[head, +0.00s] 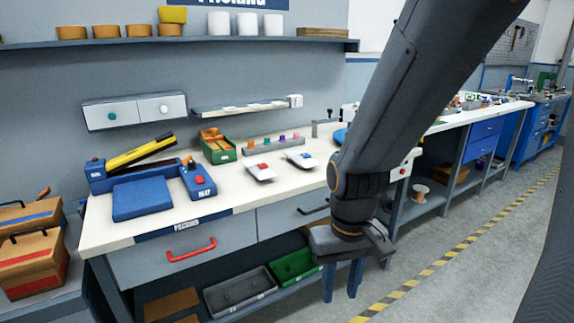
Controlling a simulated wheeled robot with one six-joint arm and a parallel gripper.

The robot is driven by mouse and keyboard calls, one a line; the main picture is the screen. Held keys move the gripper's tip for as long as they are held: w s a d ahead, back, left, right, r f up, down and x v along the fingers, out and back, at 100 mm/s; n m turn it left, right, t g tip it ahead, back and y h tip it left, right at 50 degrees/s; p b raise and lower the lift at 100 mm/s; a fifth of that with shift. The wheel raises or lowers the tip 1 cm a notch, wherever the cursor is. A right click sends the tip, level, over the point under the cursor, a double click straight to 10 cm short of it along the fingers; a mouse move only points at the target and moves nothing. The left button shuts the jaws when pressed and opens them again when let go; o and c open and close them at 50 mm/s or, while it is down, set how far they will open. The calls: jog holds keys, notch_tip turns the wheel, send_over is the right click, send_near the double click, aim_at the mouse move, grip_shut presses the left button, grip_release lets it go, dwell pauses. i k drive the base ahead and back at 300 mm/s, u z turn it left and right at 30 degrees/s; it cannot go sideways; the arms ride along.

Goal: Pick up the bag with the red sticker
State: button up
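The bag with the red sticker (259,172) is a small white packet lying flat on the white bench top (244,199), toward its front middle. A similar white bag with a blue sticker (301,160) lies just to its right, apart from it. My gripper (342,284) hangs in front of the bench, to the right of and lower than the bag in the picture. It points down, its two blue fingers are apart, and nothing shows between them.
A blue sealing device with a yellow arm (140,152) stands left of the bags. A green bin (217,147) and a grey rack with coloured pegs (273,145) stand behind them. Drawers with a red handle (191,251) face the front. Open floor lies to the right.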

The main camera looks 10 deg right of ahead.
aim_at(261, 171)
jog(key=z, duration=0.75)
jog(key=k, duration=1.05)
jog(key=z, duration=1.15)
jog(key=i, duration=1.75)
jog(key=u, duration=0.7)
jog(key=i, duration=1.15)
jog(key=u, duration=1.7)
jog(key=i, duration=0.85)
jog(key=u, duration=0.8)
jog(key=i, duration=0.55)
